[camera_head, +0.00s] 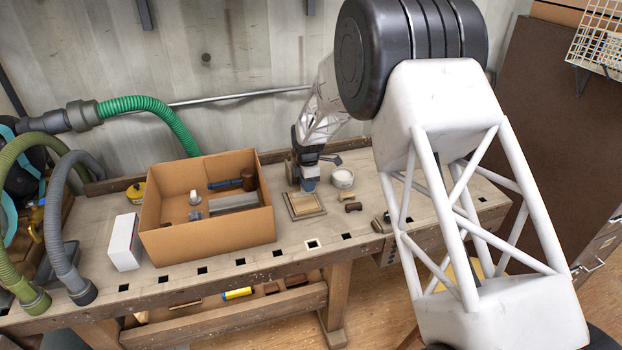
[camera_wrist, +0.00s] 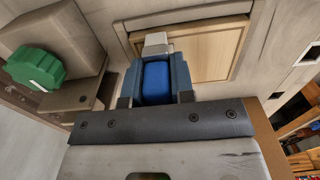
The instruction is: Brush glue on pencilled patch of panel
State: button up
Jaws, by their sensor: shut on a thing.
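My gripper (camera_head: 309,184) is over the bench, at the back edge of a small pale wooden panel (camera_head: 304,204) that lies flat in a frame. In the wrist view my gripper (camera_wrist: 156,84) is shut on a blue thing (camera_wrist: 156,84), probably the glue brush's handle. A pale grey end (camera_wrist: 157,42) shows beyond it, over the near side of the panel (camera_wrist: 193,52). I cannot tell whether it touches the panel. No pencil mark can be made out. A round white pot (camera_head: 343,178), perhaps of glue, stands right of my gripper.
A cardboard box (camera_head: 207,242) holding several tools stands left of the panel, with a white carton (camera_head: 124,242) beside it. Small brown pieces (camera_head: 353,207) lie to the right. A block with a green knob (camera_wrist: 35,68) is close on the left in the wrist view.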

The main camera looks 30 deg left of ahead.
jog(key=shift+s+a+f, duration=0.1)
jog(key=shift+s+a, duration=2.05)
jog(key=shift+a, duration=0.05)
grip_shut()
jog(key=shift+w+d, duration=2.6)
jog(key=shift+d, duration=0.05)
jog(key=shift+r, duration=4)
